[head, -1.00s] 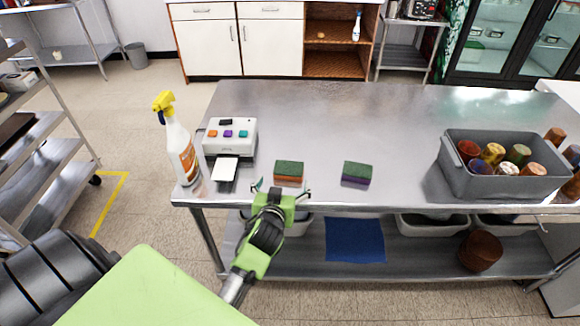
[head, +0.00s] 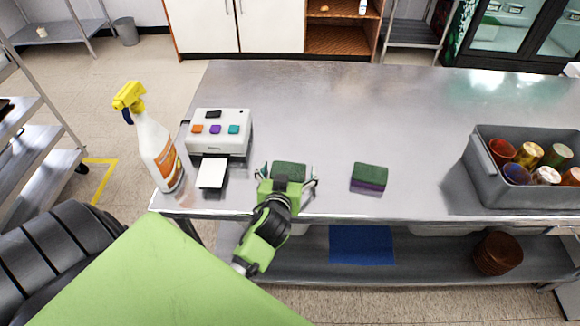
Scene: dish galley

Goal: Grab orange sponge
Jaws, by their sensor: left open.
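The orange sponge (head: 289,170) lies on the steel table near its front edge. Its dark green top shows; its orange lower part is hidden behind my gripper. My left gripper (head: 286,180) is open at the sponge's near side, with a finger at the sponge's left and right. I cannot tell whether the fingers touch it. A second sponge (head: 369,176), green on top and purple below, lies to the right, apart from the gripper. My right gripper is not in view.
A white device with coloured buttons (head: 219,131) and a yellow-topped spray bottle (head: 157,145) stand to the left. A grey bin (head: 487,180) of coloured cups stands at the right. The table's back middle is clear. A blue cloth (head: 361,245) lies on the lower shelf.

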